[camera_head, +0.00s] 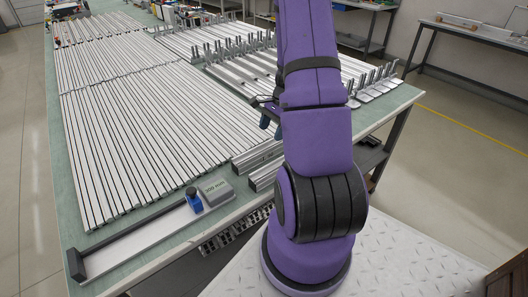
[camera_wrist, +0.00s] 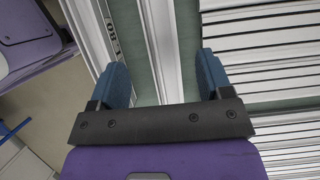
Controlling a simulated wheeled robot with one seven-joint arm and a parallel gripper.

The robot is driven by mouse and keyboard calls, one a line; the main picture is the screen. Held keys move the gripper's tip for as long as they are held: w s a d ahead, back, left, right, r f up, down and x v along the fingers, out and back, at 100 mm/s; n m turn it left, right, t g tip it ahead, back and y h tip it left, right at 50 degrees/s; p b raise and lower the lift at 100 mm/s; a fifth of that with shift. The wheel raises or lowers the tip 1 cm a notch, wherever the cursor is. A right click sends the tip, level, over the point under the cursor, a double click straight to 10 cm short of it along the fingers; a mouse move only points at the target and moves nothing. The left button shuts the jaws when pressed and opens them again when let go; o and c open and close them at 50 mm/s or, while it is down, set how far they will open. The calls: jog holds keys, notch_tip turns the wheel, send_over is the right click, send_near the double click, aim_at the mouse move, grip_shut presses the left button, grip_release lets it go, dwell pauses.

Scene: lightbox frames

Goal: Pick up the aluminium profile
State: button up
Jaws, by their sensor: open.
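My gripper (camera_head: 271,127) is over the right part of the work table, partly hidden by my purple arm in the head view. In the wrist view, my gripper (camera_wrist: 163,62) is open, with its blue fingers apart. A silver aluminium profile (camera_wrist: 163,35) runs lengthwise through the gap between the fingers; I see no contact and cannot tell the height above it. Another silver profile (camera_wrist: 88,35) with a slot lies to the left of the left finger. Short stacked profiles (camera_head: 258,155) lie near the table's front right edge in the head view.
Rows of long profiles (camera_head: 140,120) cover much of the green table (camera_head: 58,190). Racks with upright pegs (camera_head: 235,62) stand behind. A long measuring bar (camera_head: 130,240) and a grey box (camera_head: 216,192) lie at the front edge. Floor (camera_head: 455,115) is free at right.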

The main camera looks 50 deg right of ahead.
aim_at(264, 146)
jog(key=x, duration=0.9)
jog(key=shift+w+a, duration=0.1)
jog(key=shift+a, duration=0.05)
jog(key=c, duration=1.1)
notch_tip(264, 146, up, 10)
